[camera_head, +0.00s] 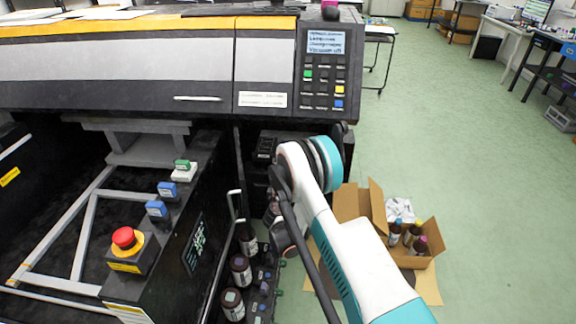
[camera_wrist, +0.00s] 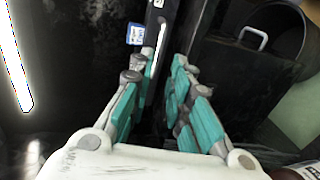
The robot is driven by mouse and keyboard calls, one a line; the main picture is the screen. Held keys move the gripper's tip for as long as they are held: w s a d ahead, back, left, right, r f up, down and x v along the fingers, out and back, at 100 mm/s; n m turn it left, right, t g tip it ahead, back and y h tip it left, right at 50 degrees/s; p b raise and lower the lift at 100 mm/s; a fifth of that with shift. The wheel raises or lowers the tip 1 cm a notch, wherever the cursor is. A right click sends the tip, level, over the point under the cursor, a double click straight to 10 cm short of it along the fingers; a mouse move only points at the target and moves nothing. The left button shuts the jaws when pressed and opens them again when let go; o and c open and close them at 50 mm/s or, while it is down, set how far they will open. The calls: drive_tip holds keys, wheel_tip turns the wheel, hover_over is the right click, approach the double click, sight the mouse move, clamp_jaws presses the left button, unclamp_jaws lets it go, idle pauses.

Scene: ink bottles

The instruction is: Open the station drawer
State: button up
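A narrow black drawer-like compartment (camera_head: 222,285) with a pale metal bar along its edge shows below the printer in the head view. Several dark ink bottles (camera_head: 240,270) with white labels stand in or beside it. In the wrist view my gripper (camera_wrist: 163,72) is open, with its teal fingers apart and nothing clearly held between them. A pale upright strip (camera_wrist: 161,38) on a dark surface lies beyond the fingertips; I cannot tell whether it is a handle. A silver handle (camera_wrist: 253,38) sits on a black panel to the right. In the head view my arm hides the fingers.
The large printer (camera_head: 150,75) with a keypad (camera_head: 322,75) spans the top left. A red emergency button (camera_head: 124,238) and several blue and green buttons sit at left. An open cardboard box (camera_head: 432,240) with bottles stands on the floor at right.

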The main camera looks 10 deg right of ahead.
drive_tip(key=b+x, duration=0.3)
drive_tip(key=x, duration=0.7)
drive_tip(key=shift+w+d+f, duration=0.15)
drive_tip(key=shift+w+d, duration=0.05)
drive_tip(key=shift+w, duration=0.15)
drive_tip(key=shift+b+x, duration=0.35)
drive_tip(key=shift+x, duration=0.45)
clamp_jaws()
